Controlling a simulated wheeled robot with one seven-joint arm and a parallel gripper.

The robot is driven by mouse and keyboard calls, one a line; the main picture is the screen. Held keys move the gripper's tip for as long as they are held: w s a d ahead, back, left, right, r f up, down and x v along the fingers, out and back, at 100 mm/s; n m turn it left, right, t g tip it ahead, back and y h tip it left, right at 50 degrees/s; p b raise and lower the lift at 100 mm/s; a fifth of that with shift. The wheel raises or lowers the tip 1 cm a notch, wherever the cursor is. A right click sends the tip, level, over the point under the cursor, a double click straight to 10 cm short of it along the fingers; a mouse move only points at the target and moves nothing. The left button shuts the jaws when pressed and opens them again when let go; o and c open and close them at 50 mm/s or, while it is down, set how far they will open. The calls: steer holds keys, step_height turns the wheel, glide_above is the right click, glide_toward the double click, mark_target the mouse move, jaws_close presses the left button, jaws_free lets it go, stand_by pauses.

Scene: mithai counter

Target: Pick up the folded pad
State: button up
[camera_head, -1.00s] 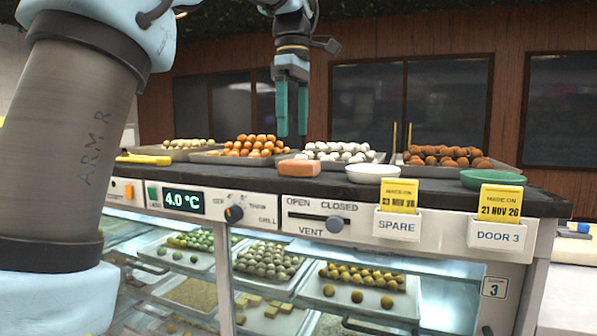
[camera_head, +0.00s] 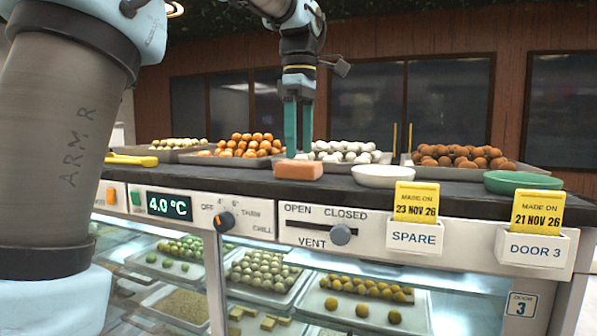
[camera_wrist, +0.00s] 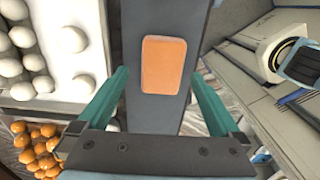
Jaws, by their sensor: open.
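The folded pad looks like a small orange-pink block (camera_head: 298,169) lying on the dark counter top near its front edge. In the wrist view the pad (camera_wrist: 163,65) lies flat beyond the fingertips and between their lines. My gripper (camera_head: 298,152) points down with its two green fingers apart, just behind or above the pad in the head view. In the wrist view my gripper (camera_wrist: 162,85) is open and empty. I cannot tell how high the fingertips are above the counter.
Trays of orange sweets (camera_head: 247,146), white sweets (camera_head: 345,151) and brown sweets (camera_head: 459,157) stand behind the pad. A white dish (camera_head: 382,176) is close on its right, and a green dish (camera_head: 523,182) further right. Yellow tongs (camera_head: 131,159) lie at left.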

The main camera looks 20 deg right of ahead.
mark_target(298, 162)
steer(key=shift+a+f, duration=0.2)
steer(key=shift+f, duration=1.9)
steer(key=c, duration=1.3)
steer(key=shift+r, duration=0.1)
step_height(298, 162, up, 10)
steer(key=shift+f, duration=0.1)
